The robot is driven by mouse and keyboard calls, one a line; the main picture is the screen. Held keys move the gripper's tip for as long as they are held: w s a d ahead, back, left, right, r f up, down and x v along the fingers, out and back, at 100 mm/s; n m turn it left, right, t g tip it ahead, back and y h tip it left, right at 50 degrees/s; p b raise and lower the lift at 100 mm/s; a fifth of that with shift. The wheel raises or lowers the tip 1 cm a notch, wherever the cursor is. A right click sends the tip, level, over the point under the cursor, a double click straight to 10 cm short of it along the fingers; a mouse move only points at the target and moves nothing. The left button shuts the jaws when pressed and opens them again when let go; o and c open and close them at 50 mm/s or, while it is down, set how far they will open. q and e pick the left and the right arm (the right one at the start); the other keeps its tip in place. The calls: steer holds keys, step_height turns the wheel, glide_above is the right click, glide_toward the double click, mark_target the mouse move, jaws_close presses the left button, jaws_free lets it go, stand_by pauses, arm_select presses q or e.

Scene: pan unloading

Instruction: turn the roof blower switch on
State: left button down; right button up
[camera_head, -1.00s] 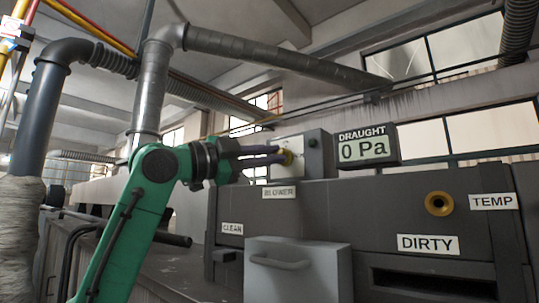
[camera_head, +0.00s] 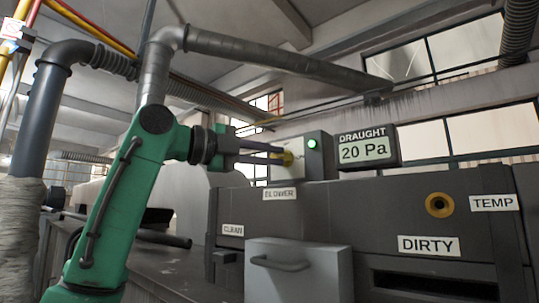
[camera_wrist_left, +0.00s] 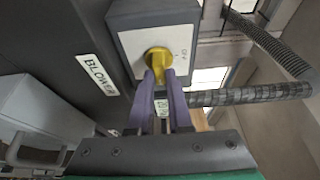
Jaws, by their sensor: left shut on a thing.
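The blower switch is a yellow knob (camera_wrist_left: 157,60) on a grey box with a white face plate (camera_wrist_left: 183,42), above the BLOWER label (camera_head: 280,194). In the head view the knob (camera_head: 287,158) sits at the end of my left gripper's fingers. My left gripper (camera_wrist_left: 166,78) is shut on the knob, with one purple finger on each side of it. A green lamp (camera_head: 312,143) is lit on the box. The draught display (camera_head: 365,148) reads 20 Pa. My right gripper is in neither view.
A grey drawer box with a handle (camera_head: 299,284) stands below the switch. DIRTY (camera_head: 428,245), CLEAN (camera_head: 233,230) and TEMP (camera_head: 494,203) labels mark the dark cabinet. A thick pipe (camera_head: 270,57) runs overhead.

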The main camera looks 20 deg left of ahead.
arm_select(q)
steer(key=shift+a+r, duration=0.1)
steer(key=shift+r, duration=0.1)
steer(key=c, duration=0.8)
jaws_free()
steer(key=shift+c, duration=0.2)
steer(key=shift+w+f, duration=0.2)
steer(key=shift+w, duration=0.15)
steer(key=b+v, duration=0.3)
steer(key=v, duration=1.1)
steer(key=shift+s, duration=0.25)
steer(key=shift+w, duration=0.15)
steer(key=shift+a, duration=0.15)
